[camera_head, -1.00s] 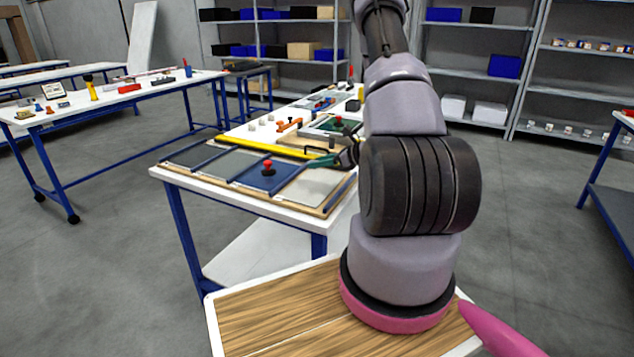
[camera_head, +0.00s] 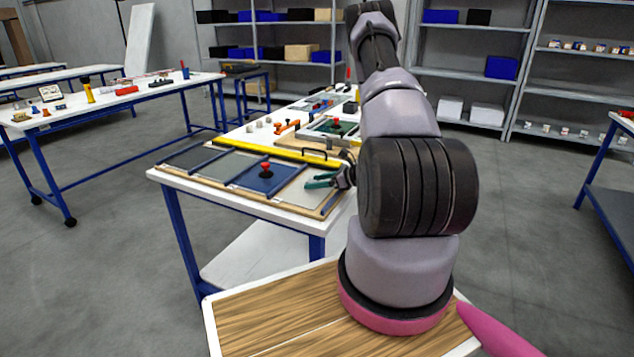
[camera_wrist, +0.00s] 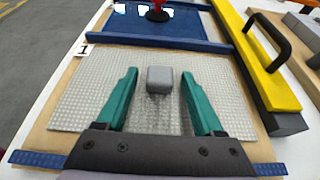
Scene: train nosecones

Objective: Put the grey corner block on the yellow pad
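A small grey block (camera_wrist: 160,79) rests on a pale grey mesh panel (camera_wrist: 80,95) in the wrist view. My gripper (camera_wrist: 159,72) has teal fingers, open, one on each side of the block in the picture, with clear gaps. I cannot tell the height of the fingertips above the panel. In the head view my gripper (camera_head: 321,181) is over the near right panel (camera_head: 303,196) of the board. I cannot make out the block there. No yellow pad is clearly seen; a long yellow bar (camera_head: 262,148) with a black handle lies behind the panels.
The wooden board is split by blue strips, with a blue panel (camera_wrist: 170,26) bearing a red knob (camera_wrist: 158,12). The yellow bar (camera_wrist: 255,55) and its black handle (camera_wrist: 270,42) stand up at the right. Several small parts lie farther back on the white table (camera_head: 232,137).

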